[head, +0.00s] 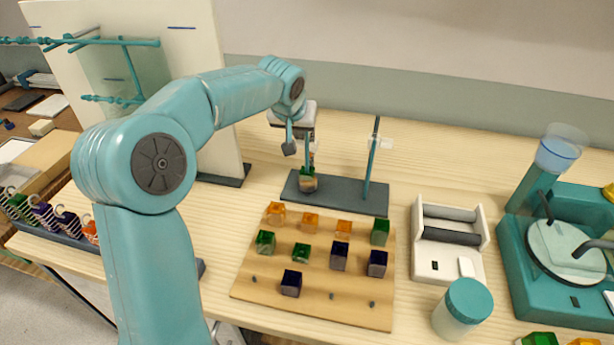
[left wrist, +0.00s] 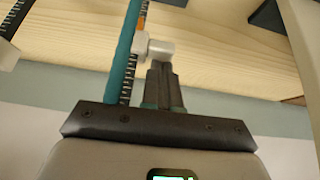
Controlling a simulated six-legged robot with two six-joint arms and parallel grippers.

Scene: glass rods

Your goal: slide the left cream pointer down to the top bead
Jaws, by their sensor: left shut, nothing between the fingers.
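A dark stand base (head: 340,196) carries two upright teal posts with scales. Beads (head: 308,182) sit low on the left post; the top one shows green. My left gripper (head: 290,147) is at the left post, above the beads, its fingers shut and empty. In the left wrist view the shut fingers (left wrist: 161,84) point at the cream pointer (left wrist: 160,50), which sits on the teal rod (left wrist: 123,50) beside a ticked scale. Whether the fingertips touch the pointer is unclear. In the head view my gripper mostly hides this pointer. The right cream pointer (head: 380,143) sits on the right post.
A wooden board (head: 258,284) with several coloured glass cubes lies in front of the stand. A cream panel (head: 215,120) stands to the left. A cream holder (head: 450,262), a teal-lidded jar (head: 466,305) and a teal machine (head: 540,275) are at right.

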